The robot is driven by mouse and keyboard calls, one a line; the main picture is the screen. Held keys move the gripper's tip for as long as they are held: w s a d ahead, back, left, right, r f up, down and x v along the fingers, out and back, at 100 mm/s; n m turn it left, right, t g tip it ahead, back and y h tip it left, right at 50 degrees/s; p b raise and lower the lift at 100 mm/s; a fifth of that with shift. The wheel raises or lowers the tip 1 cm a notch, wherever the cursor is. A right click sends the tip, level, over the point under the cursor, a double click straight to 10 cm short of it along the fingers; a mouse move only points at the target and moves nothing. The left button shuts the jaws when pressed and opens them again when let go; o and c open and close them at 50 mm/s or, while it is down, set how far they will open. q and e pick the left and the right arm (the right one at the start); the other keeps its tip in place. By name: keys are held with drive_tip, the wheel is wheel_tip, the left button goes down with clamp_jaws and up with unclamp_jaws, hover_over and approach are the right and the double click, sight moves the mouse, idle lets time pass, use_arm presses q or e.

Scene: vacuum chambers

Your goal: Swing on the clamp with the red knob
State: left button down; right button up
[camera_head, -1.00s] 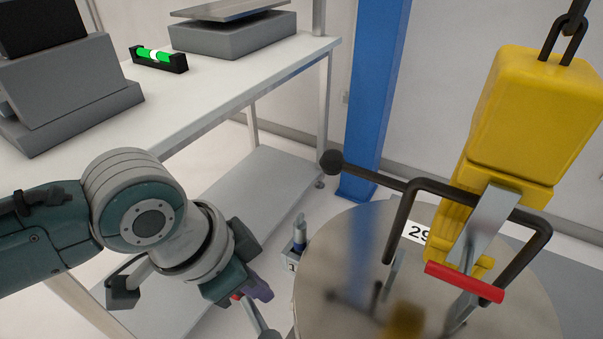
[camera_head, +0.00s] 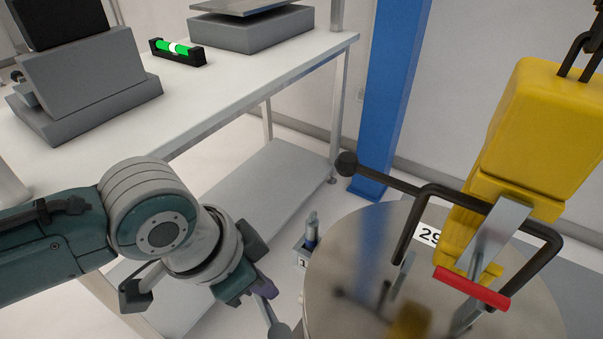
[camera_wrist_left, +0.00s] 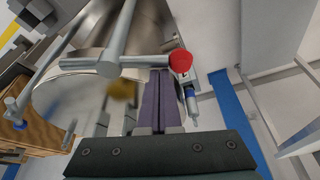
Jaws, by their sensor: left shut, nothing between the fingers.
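The red knob (camera_wrist_left: 181,61) sits on the end of a grey metal bar (camera_wrist_left: 140,61) in the left wrist view. Part of this clamp's grey rod (camera_head: 270,312) shows at the bottom of the head view, where my gripper hides the knob. My left gripper (camera_head: 266,288) is beside the rod, left of the round metal lid (camera_head: 345,250). In the left wrist view its purple fingers (camera_wrist_left: 160,75) are shut with nothing between them. Their tips are close to the bar and knob; I cannot tell whether they touch. My right gripper is not in view.
A small blue-and-grey clamp (camera_head: 311,235) is at the lid's left edge. A white table (camera_head: 240,90) and a blue column (camera_head: 393,90) stand behind.

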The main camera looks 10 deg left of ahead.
use_arm(q)
drive_tip(key=shift+s, duration=0.1)
drive_tip(key=shift+s+a+r+n+y+p, duration=0.15)
drive_tip(key=shift+s+a+n+y+p, duration=0.2)
drive_tip(key=shift+n+p, duration=0.9)
drive_tip(key=shift+s+a+n+t+y+p, duration=0.2)
drive_tip(key=shift+s+n+y+p, duration=0.3)
drive_tip(key=shift+s+n+p, duration=0.8)
drive_tip(key=shift+s+a+n+t+y+p, duration=0.1)
drive_tip(key=shift+s+a+n+y+p, duration=0.2)
drive_tip(key=shift+s+n+y+p, duration=0.9)
drive_tip(key=shift+s+a+n+t+h+p, duration=0.2)
drive_tip(key=shift+n+p, duration=0.7)
drive_tip(key=shift+n, duration=1.05)
drive_tip(key=shift+s+f, duration=0.2)
drive_tip(key=shift+s, duration=0.05)
